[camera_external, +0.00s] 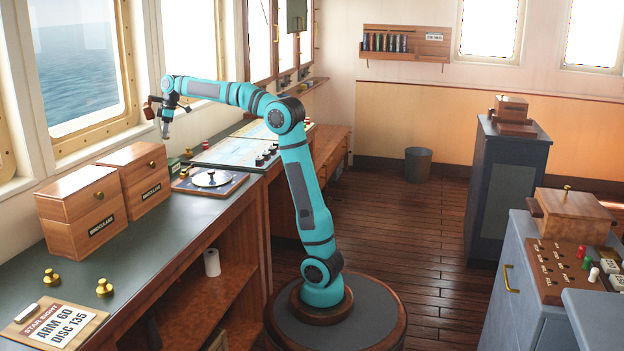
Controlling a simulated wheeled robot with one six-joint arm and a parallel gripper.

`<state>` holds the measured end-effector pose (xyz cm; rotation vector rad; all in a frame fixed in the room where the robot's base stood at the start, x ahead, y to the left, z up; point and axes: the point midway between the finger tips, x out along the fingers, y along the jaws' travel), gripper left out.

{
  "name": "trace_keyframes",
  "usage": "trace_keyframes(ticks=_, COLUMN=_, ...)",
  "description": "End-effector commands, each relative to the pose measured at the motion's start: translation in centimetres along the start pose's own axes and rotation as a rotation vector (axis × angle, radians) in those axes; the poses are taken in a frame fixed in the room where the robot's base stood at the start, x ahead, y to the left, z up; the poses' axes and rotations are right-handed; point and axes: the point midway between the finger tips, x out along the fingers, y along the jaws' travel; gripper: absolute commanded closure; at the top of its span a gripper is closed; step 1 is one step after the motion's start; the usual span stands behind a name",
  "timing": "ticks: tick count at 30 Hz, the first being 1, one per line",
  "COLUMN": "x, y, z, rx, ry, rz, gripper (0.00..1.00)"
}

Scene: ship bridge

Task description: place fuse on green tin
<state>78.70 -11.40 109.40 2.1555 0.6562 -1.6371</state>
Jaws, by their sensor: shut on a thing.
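My gripper (166,130) hangs over the left counter, pointing down, above the area just behind the wooden boxes. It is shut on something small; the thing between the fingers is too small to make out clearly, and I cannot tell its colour. A small dark green object (173,165), likely the green tin, sits on the counter beside the rear wooden box, below my gripper and partly hidden by that box. A clear gap separates my gripper from it.
Two wooden binocular boxes (80,210) stand on the counter (190,222). A plotting board with a white disc (212,178) lies right of the green object, with charts (238,152) behind. Brass knobs (104,288) and a sign board (52,325) are in front. Colored pegs (587,263) stand on the right console.

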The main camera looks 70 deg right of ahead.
Motion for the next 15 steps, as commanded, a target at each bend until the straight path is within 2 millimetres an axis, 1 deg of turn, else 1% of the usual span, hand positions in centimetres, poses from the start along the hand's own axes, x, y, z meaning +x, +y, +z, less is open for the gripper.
trace_keyframes(ticks=4, x=1.5, y=0.4, z=0.4, rx=0.002, ry=-0.002, rz=-0.002, gripper=0.94)
trace_keyframes(ticks=9, x=4.2, y=0.4, z=1.2, rx=0.001, ry=-0.002, rz=-0.002, gripper=0.94)
trace_keyframes(ticks=12, x=5.2, y=0.4, z=1.4, rx=0.002, ry=-0.001, rz=0.0, gripper=0.94)
trace_keyframes(ticks=15, x=5.7, y=0.4, z=1.6, rx=0.001, ry=0.0, rz=0.0, gripper=0.94)
